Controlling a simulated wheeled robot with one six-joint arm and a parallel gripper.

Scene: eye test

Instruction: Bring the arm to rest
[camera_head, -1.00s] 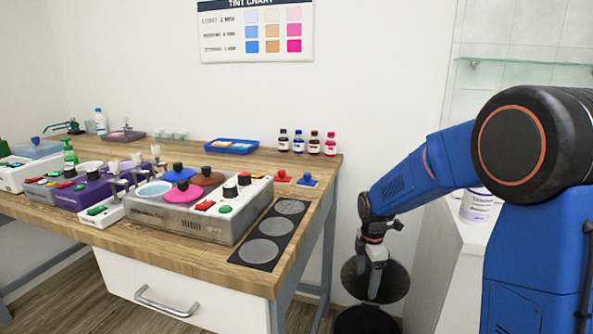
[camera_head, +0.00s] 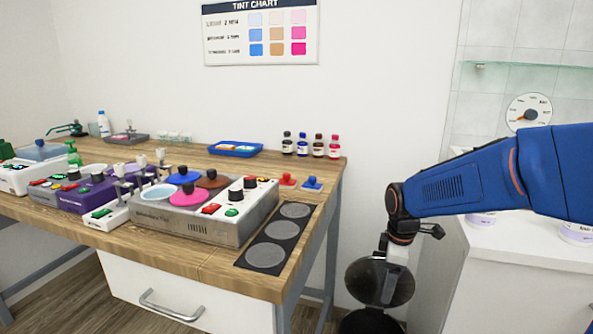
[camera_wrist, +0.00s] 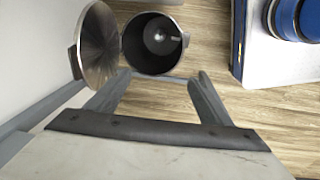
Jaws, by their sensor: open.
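My arm reaches in from the right edge in the camera_head view. My gripper (camera_head: 389,301) hangs pointing down in front of the round dark lid of an open bin, right of the workbench. In the camera_wrist view my gripper (camera_wrist: 157,88) has its two grey fingers wide apart, with nothing between them but floor and bin edge. The open bin (camera_wrist: 130,62) stands on the floor beyond the fingertips, its metal lid (camera_wrist: 98,50) raised at its left. A small pale shape shows inside the bin; I cannot tell what it is.
The wooden workbench (camera_head: 225,276) at left carries a grey device (camera_head: 185,229), a black mat with round pads (camera_head: 253,240), several bottles and a blue tray (camera_head: 214,150). A white cabinet (camera_head: 500,275) with tubs stands at right, below a wall dial (camera_head: 527,110).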

